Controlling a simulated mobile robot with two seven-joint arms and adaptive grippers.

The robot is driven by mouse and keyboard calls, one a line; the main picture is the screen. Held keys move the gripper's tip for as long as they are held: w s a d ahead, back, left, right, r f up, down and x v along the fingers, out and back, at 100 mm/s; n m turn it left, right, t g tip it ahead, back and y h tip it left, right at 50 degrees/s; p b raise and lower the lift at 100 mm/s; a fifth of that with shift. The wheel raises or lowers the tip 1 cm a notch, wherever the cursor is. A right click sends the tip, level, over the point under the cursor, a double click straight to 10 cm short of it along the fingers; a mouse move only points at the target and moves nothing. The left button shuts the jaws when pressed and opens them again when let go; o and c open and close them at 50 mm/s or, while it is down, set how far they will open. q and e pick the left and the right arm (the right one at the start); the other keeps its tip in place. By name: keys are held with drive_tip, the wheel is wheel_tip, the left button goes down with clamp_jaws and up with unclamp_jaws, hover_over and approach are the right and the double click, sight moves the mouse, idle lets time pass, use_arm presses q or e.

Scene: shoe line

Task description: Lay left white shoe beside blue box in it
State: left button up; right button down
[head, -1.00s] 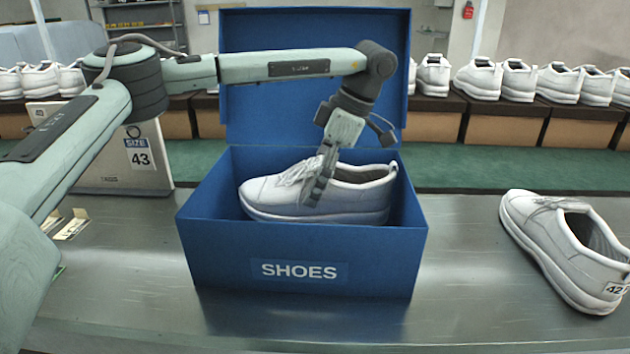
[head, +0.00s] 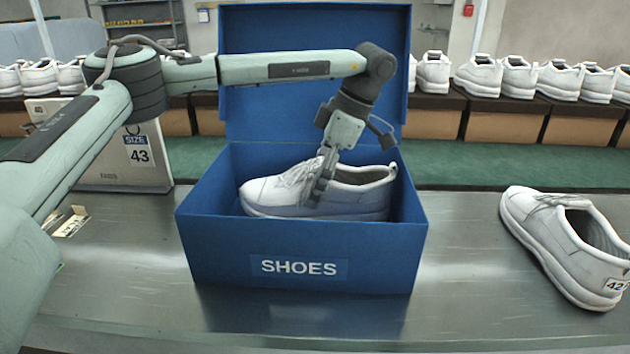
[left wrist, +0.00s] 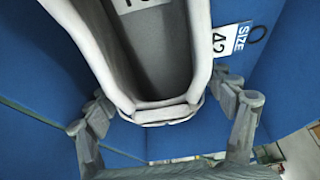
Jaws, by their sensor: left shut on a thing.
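The blue box (head: 210,238), labelled SHOES, stands open on the metal counter with its lid raised at the back. A white shoe (head: 265,192) is inside it, toe to the left, its lower part hidden by the front wall. My left gripper (head: 318,185) is shut on this shoe near the laces. In the left wrist view, its fingers (left wrist: 168,115) flank the shoe (left wrist: 87,32), with blue box walls around. Another white shoe (head: 545,228), with a size tag reading about 42, lies on the counter right of the box. My right gripper is not in view.
A SIZE 43 sign (head: 140,155) stands behind the box at left. Rows of white shoes on brown boxes (head: 500,122) line the back. The box lid (head: 265,110) rises behind my left arm. Bare counter (head: 460,270) lies between the box and the right shoe.

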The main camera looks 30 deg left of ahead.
use_arm(q)
drive_tip(key=shift+f, duration=0.4)
drive_tip(key=o, duration=1.6)
drive_tip(key=shift+c, duration=0.2)
drive_tip(key=shift+r, duration=0.1)
drive_tip(key=v, duration=1.1)
drive_tip(key=shift+d+r, duration=0.25)
drive_tip(key=shift+r, duration=0.1)
